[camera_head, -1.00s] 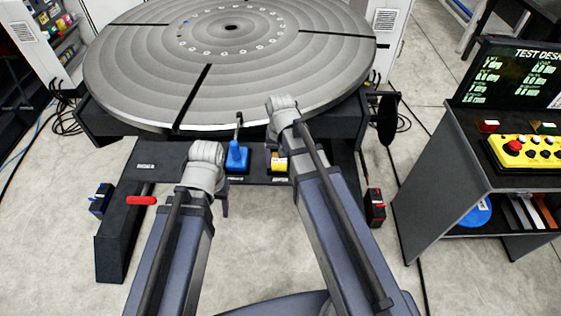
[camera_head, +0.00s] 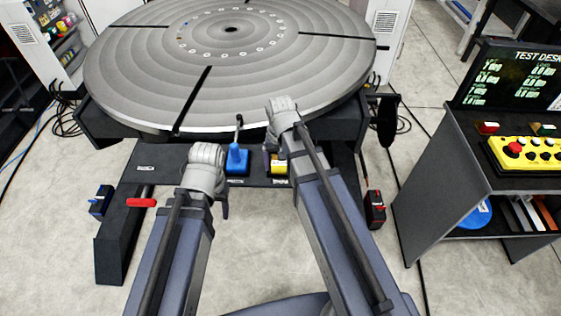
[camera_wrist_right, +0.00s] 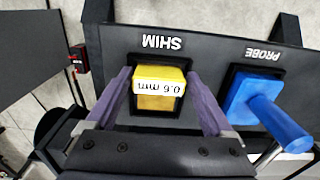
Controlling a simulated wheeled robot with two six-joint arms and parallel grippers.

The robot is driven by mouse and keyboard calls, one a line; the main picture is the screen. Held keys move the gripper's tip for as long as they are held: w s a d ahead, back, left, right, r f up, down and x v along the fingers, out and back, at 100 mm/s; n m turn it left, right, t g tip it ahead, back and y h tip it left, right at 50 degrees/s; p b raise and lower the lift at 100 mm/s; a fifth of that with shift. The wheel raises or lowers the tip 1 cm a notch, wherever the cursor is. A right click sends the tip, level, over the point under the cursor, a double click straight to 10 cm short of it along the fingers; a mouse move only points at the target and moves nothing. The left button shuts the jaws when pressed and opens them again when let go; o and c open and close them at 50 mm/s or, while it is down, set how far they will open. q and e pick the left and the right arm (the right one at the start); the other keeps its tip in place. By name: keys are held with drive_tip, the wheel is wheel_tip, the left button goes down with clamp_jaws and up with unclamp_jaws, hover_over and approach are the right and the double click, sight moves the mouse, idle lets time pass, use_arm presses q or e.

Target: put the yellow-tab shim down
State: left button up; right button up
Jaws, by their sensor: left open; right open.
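The yellow-tab shim (camera_wrist_right: 160,90), labelled "0.6 mm", sits in the dark recess marked SHIM in the right wrist view. Its yellow side also shows in the head view (camera_head: 279,166), just below my right wrist. My right gripper (camera_wrist_right: 157,76) is open, with one purple-grey finger on each side of the shim and visible gaps between. In the head view the right fingers are largely hidden by the wrist. My left gripper (camera_head: 224,204) is open and apart from the shim, at the shelf's front edge; its fingers are mostly hidden behind its wrist.
The blue probe (camera_wrist_right: 266,108) stands in its PROBE recess beside the shim. The large round table (camera_head: 140,75) rises behind the shelf. A red-handled lever (camera_head: 141,202) is at left. A test desk (camera_head: 450,190) with a yellow button panel stands at right.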

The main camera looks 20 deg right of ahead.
sight(280, 163)
wheel_tip(280, 163, up, 12)
drive_tip(key=p, duration=1.2)
drive_tip(key=s+a+n+h, duration=0.1)
drive_tip(key=s+a+n, duration=0.6)
drive_tip(key=s+a, duration=0.2)
drive_tip(key=shift+s+a+b, duration=0.25)
drive_tip(key=shift+s+b, duration=0.05)
drive_tip(key=shift+s, duration=0.9)
drive_tip(key=shift+r, duration=0.1)
